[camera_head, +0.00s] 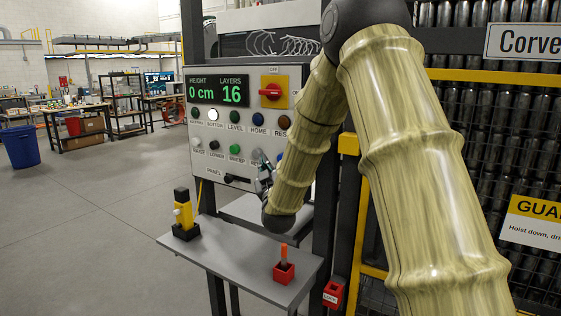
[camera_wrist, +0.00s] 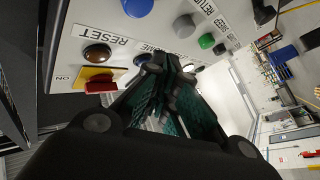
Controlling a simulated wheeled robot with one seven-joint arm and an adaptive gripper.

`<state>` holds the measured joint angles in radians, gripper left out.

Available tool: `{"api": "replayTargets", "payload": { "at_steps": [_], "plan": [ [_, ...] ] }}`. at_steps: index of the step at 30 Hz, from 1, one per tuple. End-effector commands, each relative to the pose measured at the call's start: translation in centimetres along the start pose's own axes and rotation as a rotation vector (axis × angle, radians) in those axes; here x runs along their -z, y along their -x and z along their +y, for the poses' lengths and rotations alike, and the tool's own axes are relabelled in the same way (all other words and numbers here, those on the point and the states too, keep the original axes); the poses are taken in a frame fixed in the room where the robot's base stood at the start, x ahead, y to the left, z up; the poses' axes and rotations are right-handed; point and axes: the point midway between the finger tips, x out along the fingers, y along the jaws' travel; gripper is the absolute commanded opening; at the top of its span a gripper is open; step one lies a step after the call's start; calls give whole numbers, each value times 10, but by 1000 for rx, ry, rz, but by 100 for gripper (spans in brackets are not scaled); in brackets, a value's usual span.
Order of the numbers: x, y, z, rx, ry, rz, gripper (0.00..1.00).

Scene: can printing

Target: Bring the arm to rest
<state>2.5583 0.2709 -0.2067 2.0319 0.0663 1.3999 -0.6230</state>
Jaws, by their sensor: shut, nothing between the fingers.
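My gripper (camera_head: 263,168) is in front of the lower right part of the grey control panel (camera_head: 202,165). In the wrist view my gripper (camera_wrist: 171,75) has its dark fingers together, with nothing visible between them. The panel's coloured buttons lie beyond the fingertips; I cannot tell whether the fingertips touch the panel. My arm, with a yellow-green bamboo pattern, reaches down across the right half of the head view. It hides part of the panel's right side.
The panel display (camera_head: 217,90) reads HEIGHT 0 cm, LAYERS 16. A red rotary switch (camera_head: 271,91) is beside it. Below, a grey shelf (camera_head: 230,255) holds a yellow-and-black device (camera_head: 184,215) and a red block with an orange top (camera_head: 284,267). A caged rack stands right; open floor lies left.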

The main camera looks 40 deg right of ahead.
Motion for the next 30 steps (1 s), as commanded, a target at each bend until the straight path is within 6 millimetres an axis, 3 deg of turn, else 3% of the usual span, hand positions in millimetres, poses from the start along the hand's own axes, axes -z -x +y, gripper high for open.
{"api": "replayTargets", "payload": {
  "at_steps": [10,14,20,26,30],
  "plan": [
    [0,0,0,0,0,0,0],
    [-10,6,-11,22,-3,-21,0],
    [-67,46,-69,145,-29,-149,0],
    [-138,113,-134,292,-62,-330,0],
    [-183,168,-172,384,-83,-465,0]
  ]
}}
